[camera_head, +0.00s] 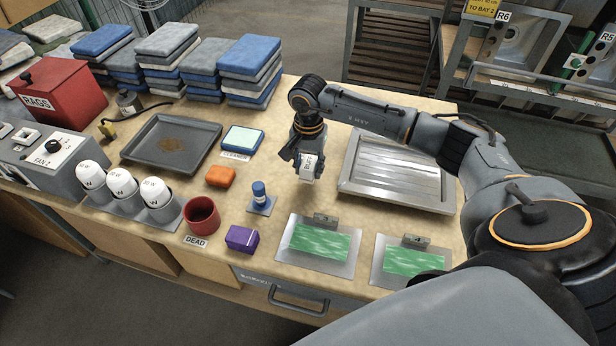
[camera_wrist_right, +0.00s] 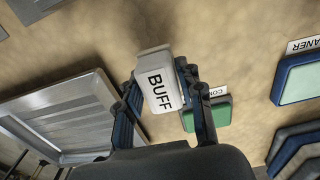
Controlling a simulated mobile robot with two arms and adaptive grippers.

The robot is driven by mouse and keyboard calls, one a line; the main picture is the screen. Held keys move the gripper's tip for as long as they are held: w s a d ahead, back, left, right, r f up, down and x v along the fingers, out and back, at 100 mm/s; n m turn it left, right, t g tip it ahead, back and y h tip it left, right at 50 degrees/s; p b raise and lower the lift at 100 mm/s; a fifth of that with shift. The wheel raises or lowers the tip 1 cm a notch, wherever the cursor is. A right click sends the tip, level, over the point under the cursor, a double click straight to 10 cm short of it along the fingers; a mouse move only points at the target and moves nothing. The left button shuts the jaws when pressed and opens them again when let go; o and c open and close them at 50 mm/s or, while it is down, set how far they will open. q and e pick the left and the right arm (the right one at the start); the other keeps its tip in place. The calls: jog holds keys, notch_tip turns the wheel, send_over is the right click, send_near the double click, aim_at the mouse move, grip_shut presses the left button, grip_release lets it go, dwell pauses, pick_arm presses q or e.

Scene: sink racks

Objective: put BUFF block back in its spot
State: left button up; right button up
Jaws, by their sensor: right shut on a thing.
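The BUFF block (camera_head: 309,170) is white and sits between the fingers of my right gripper (camera_head: 307,162), above the worktop. In the right wrist view the block (camera_wrist_right: 158,80) shows its black BUFF lettering, tilted, with the right gripper's fingers (camera_wrist_right: 160,98) on either side, shut on it. A green pad (camera_wrist_right: 209,114) with a partly covered label lies on the worktop beyond the block in that view. I cannot tell which place is the BUFF block's spot. My left gripper is not in view.
A metal drainer tray (camera_head: 395,175) lies right of the gripper. Two green-faced plates (camera_head: 318,244) lie in front.

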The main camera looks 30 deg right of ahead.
aim_at(308, 175)
notch_tip(308, 175, down, 3)
jog(key=shift+w+f+b, duration=0.1)
jog(key=shift+w+b, duration=0.05)
jog(key=shift+b, duration=0.45)
jog(key=shift+f, duration=0.25)
jog(key=shift+w, duration=0.1)
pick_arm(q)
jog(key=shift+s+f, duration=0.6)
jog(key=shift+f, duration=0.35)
pick_arm(e)
jog(key=shift+r, duration=0.1)
jog(key=o, duration=1.1)
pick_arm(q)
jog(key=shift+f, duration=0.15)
